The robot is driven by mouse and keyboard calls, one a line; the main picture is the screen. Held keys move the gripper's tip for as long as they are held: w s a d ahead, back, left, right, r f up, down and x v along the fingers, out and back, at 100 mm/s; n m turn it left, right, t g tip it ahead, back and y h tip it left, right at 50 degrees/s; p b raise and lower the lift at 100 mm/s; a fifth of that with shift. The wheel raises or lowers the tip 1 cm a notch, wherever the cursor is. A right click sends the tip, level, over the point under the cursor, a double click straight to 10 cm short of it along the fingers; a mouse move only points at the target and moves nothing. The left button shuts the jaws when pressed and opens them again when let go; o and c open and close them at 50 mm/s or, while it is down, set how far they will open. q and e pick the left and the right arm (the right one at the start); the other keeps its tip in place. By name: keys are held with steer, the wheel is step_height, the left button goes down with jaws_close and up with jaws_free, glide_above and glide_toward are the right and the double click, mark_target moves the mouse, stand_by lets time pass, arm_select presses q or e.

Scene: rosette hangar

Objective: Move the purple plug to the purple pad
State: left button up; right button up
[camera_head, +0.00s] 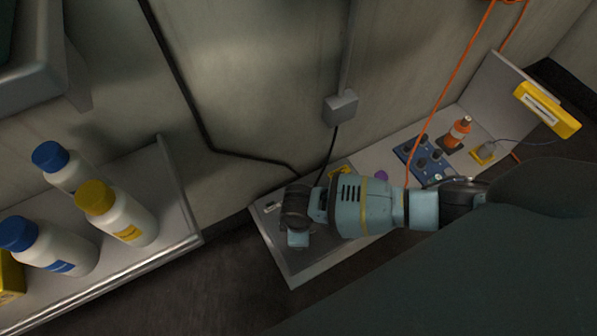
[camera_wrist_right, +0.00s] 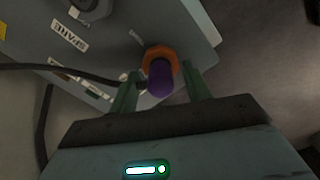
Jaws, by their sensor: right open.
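The purple plug (camera_wrist_right: 160,80) shows in the right wrist view, with an orange collar (camera_wrist_right: 157,54) behind it on the grey panel. My right gripper (camera_wrist_right: 160,70) is open, with one finger on each side of the plug; I cannot tell whether they touch it. In the head view my right gripper (camera_head: 298,239) is over the left end of the bench, and the plug is hidden there. A small purple patch (camera_head: 381,176), likely the purple pad, shows on the bench just behind my right arm, partly covered. My left gripper is not in view.
The grey bench (camera_head: 310,262) carries a blue panel with dark knobs (camera_head: 425,160) and an orange bottle (camera_head: 457,132). An orange cable (camera_head: 447,85) hangs down to it. A black cable (camera_wrist_right: 55,69) runs near the plug. White bottles stand on a left shelf (camera_head: 174,190).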

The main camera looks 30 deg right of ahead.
jaws_close()
steer(key=shift+r, duration=0.2)
steer(key=shift+r+p, duration=1.65)
steer(key=shift+r, duration=0.2)
steer(key=shift+r+p, duration=0.8)
steer(key=shift+r, duration=0.2)
steer(key=shift+f, duration=0.1)
